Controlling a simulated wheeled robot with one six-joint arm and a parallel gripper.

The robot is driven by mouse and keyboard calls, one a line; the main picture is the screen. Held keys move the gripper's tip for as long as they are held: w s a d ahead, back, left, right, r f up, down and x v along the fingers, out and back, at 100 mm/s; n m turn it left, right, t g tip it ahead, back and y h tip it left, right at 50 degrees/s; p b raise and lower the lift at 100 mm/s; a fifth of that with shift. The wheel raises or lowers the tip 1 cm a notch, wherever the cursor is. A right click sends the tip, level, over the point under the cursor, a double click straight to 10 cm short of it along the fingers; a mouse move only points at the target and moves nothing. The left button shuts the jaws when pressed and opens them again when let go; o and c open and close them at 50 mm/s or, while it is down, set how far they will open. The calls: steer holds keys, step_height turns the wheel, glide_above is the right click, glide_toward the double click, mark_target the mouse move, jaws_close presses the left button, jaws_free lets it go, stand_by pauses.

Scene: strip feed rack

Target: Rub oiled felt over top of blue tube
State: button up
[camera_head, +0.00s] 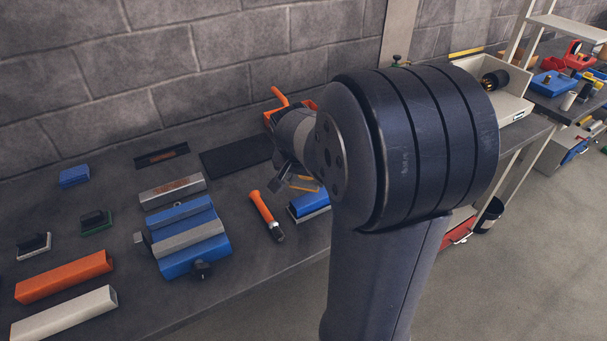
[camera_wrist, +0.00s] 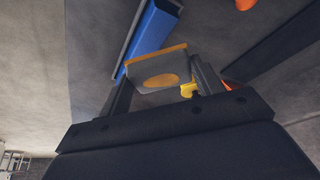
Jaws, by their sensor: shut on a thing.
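My gripper (camera_wrist: 163,75) is shut on a grey block with an amber edge and an amber oval on its face, which I take to be the oiled felt (camera_wrist: 143,73). In the head view the amber-edged block (camera_head: 304,184) shows beside my wrist, partly hidden by my arm. The blue tube (camera_head: 306,202) lies on the bench just below the block, its right end hidden behind my arm. In the wrist view the blue tube (camera_wrist: 152,32) runs from the top edge down towards the block. I cannot tell whether they touch.
An orange-handled tool (camera_head: 264,210) lies just left of the blue tube. A blue vise (camera_head: 190,262) with a grey bar stands further left. A black mat (camera_head: 225,162) lies behind. Orange and white bars (camera_head: 62,276) and small felt-like pads (camera_head: 96,222) lie at the left.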

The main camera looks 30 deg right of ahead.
mark_target(306, 200)
steer(key=shift+f, duration=0.1)
step_height(306, 200, down, 5)
steer(key=b, duration=0.4)
steer(key=shift+r, duration=0.2)
steer(key=shift+f+b, duration=0.65)
steer(key=shift+b, duration=0.1)
